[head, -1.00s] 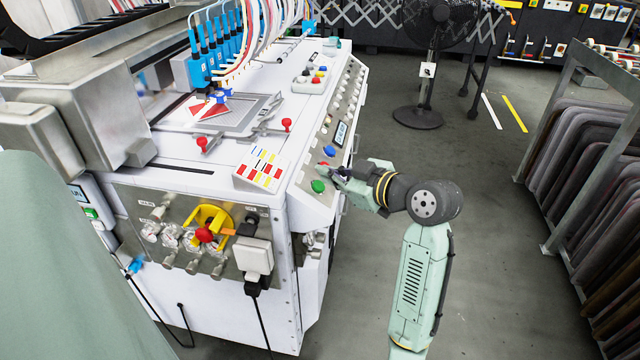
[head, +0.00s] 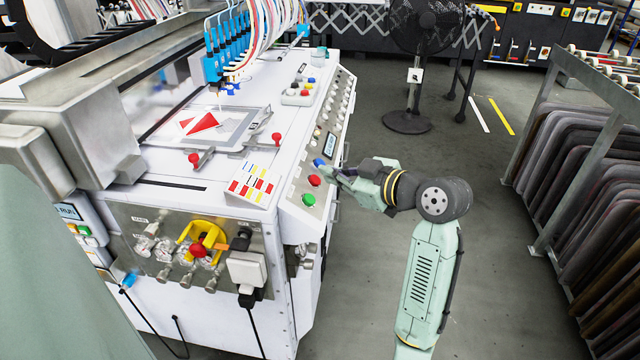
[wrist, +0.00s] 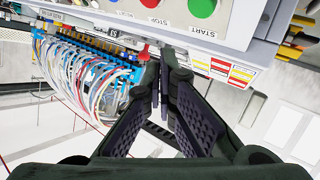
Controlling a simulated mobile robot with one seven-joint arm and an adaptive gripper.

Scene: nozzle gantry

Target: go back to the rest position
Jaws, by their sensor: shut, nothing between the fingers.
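My gripper (head: 338,174) is shut and empty, beside the slanted control panel (head: 296,190) of the white machine. In the head view its tips are just right of the red button (head: 314,180), with the green button (head: 308,200) lower and the blue button (head: 318,162) higher up. The wrist view shows the two fingers (wrist: 163,58) together, below the red STOP button (wrist: 158,6) and the green START button (wrist: 202,7). I see a gap to the panel but cannot tell how wide. My forearm stands upright in the aisle, elbow bent toward the machine.
The blue nozzle row (head: 228,55) hangs over the machine bed, behind a plate with red shapes (head: 203,123). A screen at the left reads RUN (head: 67,211). A black fan (head: 408,121) stands behind. A rack of dark panels (head: 575,165) is at right. The aisle floor between is clear.

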